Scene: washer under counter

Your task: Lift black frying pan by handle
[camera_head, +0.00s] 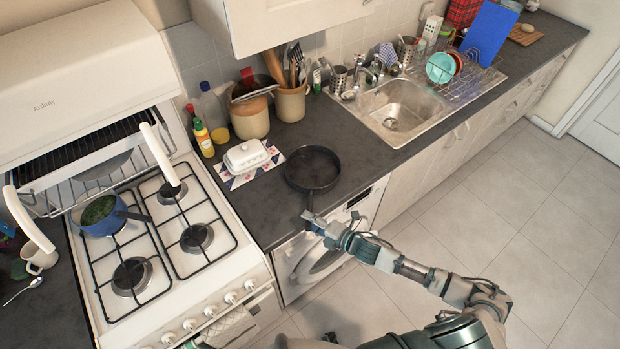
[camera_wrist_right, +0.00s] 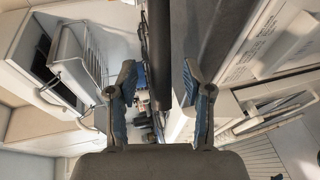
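A black frying pan (camera_head: 313,167) lies on the dark counter between the stove and the sink. Its handle points towards the counter's front edge, at my right gripper (camera_head: 312,218). In the right wrist view the handle is a dark bar (camera_wrist_right: 159,55) between the two fingers of my right gripper (camera_wrist_right: 158,82). The fingers are apart, with visible gaps on both sides of the handle. The pan appears to rest flat on the counter. My left gripper is not seen.
A white butter dish (camera_head: 246,155) stands left of the pan on a patterned mat. Utensil pots (camera_head: 291,103) stand behind it. A gas stove (camera_head: 150,240) with a blue saucepan (camera_head: 101,216) is at left. The sink (camera_head: 400,108) is at right. A washer (camera_head: 318,256) is below the counter.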

